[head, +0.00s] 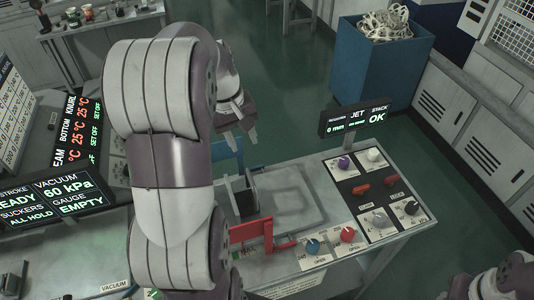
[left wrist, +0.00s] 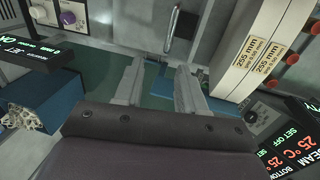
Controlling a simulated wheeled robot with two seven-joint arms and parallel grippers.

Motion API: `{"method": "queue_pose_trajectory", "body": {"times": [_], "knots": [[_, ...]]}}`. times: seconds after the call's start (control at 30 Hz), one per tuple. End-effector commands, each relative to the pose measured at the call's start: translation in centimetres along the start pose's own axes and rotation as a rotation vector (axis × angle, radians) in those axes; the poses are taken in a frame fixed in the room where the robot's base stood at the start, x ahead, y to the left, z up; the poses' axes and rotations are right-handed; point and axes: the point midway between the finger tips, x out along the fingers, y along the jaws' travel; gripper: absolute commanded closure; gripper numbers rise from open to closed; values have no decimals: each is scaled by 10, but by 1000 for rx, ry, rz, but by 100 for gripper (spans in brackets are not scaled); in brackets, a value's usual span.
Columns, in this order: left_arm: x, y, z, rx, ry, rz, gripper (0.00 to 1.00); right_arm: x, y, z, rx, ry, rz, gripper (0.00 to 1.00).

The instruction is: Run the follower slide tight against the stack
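My left gripper (head: 239,134) hangs above the far edge of the bench, its two pale fingers spread apart with nothing between them. The fingers also show apart in the left wrist view (left wrist: 160,88). Just below it in the head view is a blue part (head: 228,157), partly hidden by my arm; a blue part also shows past the fingertips in the left wrist view (left wrist: 156,76). A dark upright plate (head: 244,195) stands nearer on the bench, beside a red bracket (head: 252,236). I cannot tell which part is the follower slide, and the stack is not clearly visible.
A display (head: 356,118) reads "STACK OK". A knob panel (head: 375,190) fills the bench's right side. A blue bin (head: 370,65) stands behind. Lit readouts (head: 55,200) stand at left. My left arm hides much of the middle. Part of my right arm shows at lower right.

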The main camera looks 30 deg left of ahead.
Motion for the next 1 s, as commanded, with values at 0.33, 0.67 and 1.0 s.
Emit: {"method": "queue_pose_trajectory", "body": {"times": [0.33,0.67,1.0], "knots": [[69,0,1,0,-6,-2,60,33,0,5,0,-2,0,57],[123,0,0,1,-1,-1,60,24,0,3,0,0,0,57],[126,0,0,1,1,-1,80,25,0,4,0,-1,0,57]]}}
